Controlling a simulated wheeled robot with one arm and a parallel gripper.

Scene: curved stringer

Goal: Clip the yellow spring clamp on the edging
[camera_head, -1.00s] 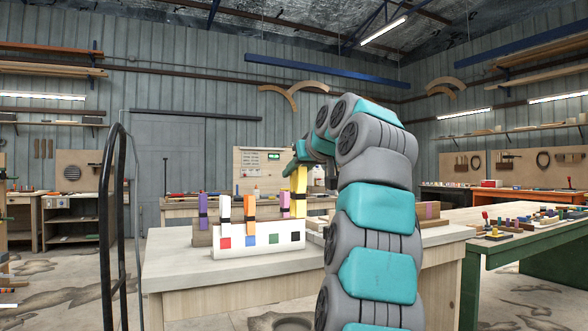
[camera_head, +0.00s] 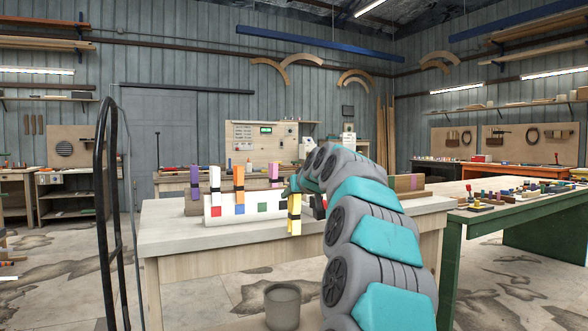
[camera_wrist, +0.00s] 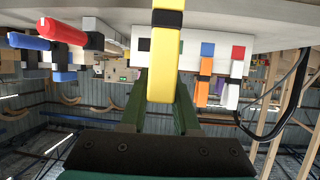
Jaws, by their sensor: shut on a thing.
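The yellow spring clamp (camera_head: 295,214), with a dark band round its middle, is held in my gripper (camera_head: 292,187) near the right end of the white rack. In the wrist view the clamp (camera_wrist: 164,68) runs upright between the two dark green fingers of my gripper (camera_wrist: 160,100), which is shut on it. It overlaps the rack in both views; I cannot tell the gap between them. I cannot pick out the edging with certainty.
A brown wooden piece (camera_head: 408,183) lies to the right. A green-framed table (camera_head: 515,210) stands further right. A grey bucket (camera_head: 282,305) is in front below.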

